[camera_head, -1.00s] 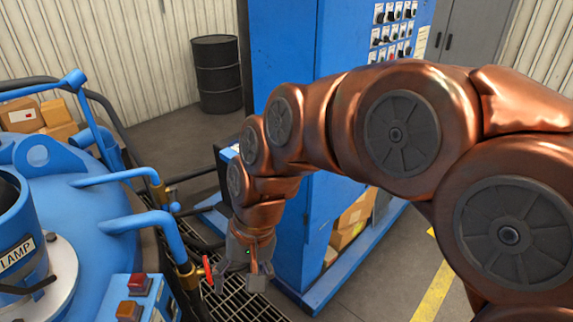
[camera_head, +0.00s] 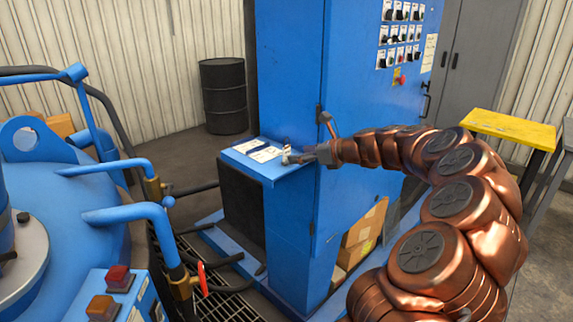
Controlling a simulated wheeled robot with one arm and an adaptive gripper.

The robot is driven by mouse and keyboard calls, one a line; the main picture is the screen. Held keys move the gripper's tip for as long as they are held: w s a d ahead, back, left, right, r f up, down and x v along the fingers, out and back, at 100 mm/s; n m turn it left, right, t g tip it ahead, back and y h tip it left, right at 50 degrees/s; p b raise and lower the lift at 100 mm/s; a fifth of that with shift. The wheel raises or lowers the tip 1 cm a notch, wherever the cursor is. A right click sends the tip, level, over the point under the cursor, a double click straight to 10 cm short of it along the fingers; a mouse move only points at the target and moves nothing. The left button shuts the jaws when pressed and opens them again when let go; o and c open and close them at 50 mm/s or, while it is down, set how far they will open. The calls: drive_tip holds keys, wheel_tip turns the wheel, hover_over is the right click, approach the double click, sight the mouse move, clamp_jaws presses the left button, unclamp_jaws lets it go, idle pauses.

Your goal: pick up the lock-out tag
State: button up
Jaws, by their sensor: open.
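Two flat, pale tag-like pieces lie on the small blue shelf (camera_head: 281,171) on the side of the blue cabinet: one tag-like piece (camera_head: 247,145) at the back left, and another tag-like piece (camera_head: 266,154) nearer my gripper. They are too small to read, so I cannot tell which is the lock-out tag. My gripper (camera_head: 288,157) is open and reaches in from the right, its fingertips over the shelf's right part, close to the nearer piece. I cannot tell whether they touch it.
The blue cabinet (camera_head: 290,80) rises behind the shelf, with a handle (camera_head: 328,124) just above my gripper. The blue furnace (camera_head: 70,195) with its pipes fills the left. A black drum (camera_head: 223,95) stands behind. A yellow-topped stand (camera_head: 508,128) is at the right.

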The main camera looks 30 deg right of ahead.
sight(287, 160)
drive_tip(key=shift+w+f+m, duration=0.15)
drive_tip(key=shift+w+f, duration=0.25)
drive_tip(key=shift+w, duration=0.25)
drive_tip(key=shift+w+f+m, duration=0.15)
drive_tip(key=shift+w+f, duration=0.2)
drive_tip(key=shift+w, duration=0.3)
drive_tip(key=shift+p+x, duration=0.6)
drive_tip(key=shift+x, duration=1.8)
drive_tip(key=shift+d+f, duration=0.15)
drive_tip(key=shift+f, duration=0.05)
drive_tip(key=c, duration=1)
drive_tip(key=shift+c, duration=0.2)
